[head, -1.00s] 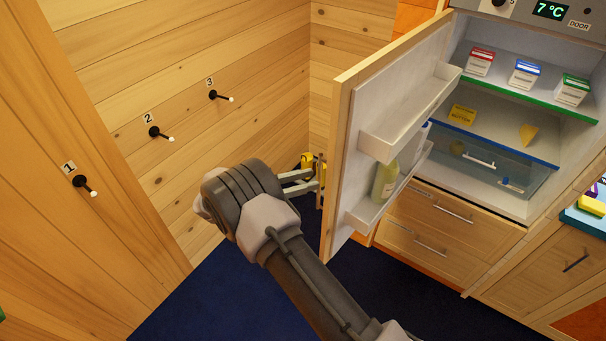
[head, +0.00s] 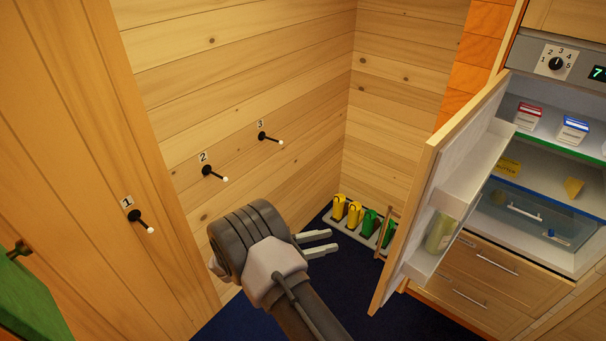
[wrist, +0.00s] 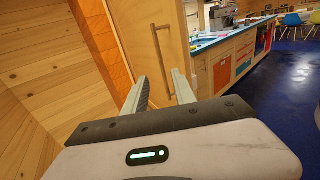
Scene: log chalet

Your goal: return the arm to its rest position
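My gripper (head: 325,242) is in the lower middle of the head view, its two pale fingers apart with nothing between them. In the wrist view the open fingers (wrist: 160,90) point toward the wooden fridge door and its long handle (wrist: 160,55). The fridge door (head: 416,205) stands open in the head view. A gap shows between my fingers and the door's handle (head: 385,232) there.
Numbered wall hooks, 1 (head: 140,220), 2 (head: 213,173) and 3 (head: 269,138), stick out at left. A rack (head: 345,227) with yellow and green boots stands on the floor in the corner. The fridge (head: 545,150) holds cartons and other food. Blue floor (head: 345,290) is clear below my gripper.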

